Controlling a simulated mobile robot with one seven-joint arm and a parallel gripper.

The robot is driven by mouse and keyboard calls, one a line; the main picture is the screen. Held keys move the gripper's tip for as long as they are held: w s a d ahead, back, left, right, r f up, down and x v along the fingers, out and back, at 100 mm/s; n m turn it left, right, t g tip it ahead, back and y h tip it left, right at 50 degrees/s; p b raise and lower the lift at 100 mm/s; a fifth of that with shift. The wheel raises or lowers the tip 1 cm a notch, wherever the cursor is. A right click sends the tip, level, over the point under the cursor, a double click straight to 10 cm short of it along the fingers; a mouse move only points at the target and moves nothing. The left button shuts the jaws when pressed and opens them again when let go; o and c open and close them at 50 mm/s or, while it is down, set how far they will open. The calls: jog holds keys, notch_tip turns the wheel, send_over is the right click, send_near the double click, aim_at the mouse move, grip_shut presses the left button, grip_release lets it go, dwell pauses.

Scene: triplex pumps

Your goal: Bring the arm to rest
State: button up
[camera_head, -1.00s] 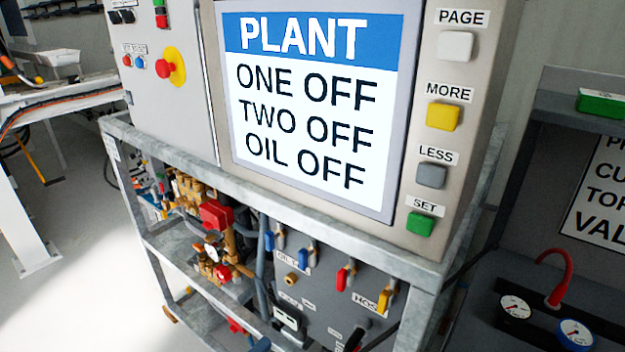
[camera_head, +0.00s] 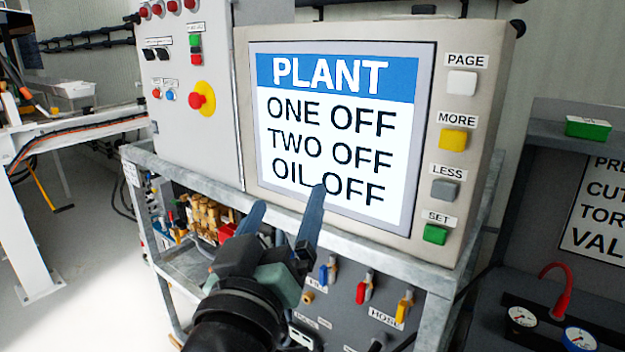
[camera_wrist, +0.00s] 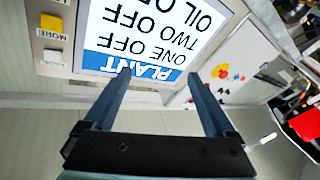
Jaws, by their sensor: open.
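My gripper (camera_head: 287,205) is open and empty, raised in front of the metal frame below the plant screen (camera_head: 335,135). The screen reads PLANT, ONE OFF, TWO OFF, OIL OFF. One finger overlaps the screen's lower edge in the head view; I cannot tell the gap. In the wrist view both fingers of my gripper (camera_wrist: 158,84) are spread apart with nothing between them, and the screen (camera_wrist: 150,35) shows upside down beyond.
Right of the screen are the PAGE (camera_head: 462,83), MORE (camera_head: 453,140), LESS (camera_head: 445,190) and SET (camera_head: 435,234) buttons. A red and yellow stop button (camera_head: 203,98) is at left. Valve handles (camera_head: 362,290) sit below. A bench with gauges (camera_head: 522,317) stands at right.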

jog(key=s+d+r+m+t+y, duration=0.15)
jog(key=s+r+t, duration=0.25)
jog(key=s+r, duration=0.5)
jog(key=s+d+r+m+t+y, duration=0.15)
jog(key=s+r+t, duration=0.35)
jog(key=r, duration=0.8)
notch_tip(320, 180, up, 12)
jog(key=g+p, duration=0.1)
jog(key=p, duration=1.2)
jog(key=shift+w+r+y, duration=0.2)
jog(key=shift+w+y, duration=0.15)
jog(key=shift+y, duration=0.05)
jog(key=shift+d, duration=0.1)
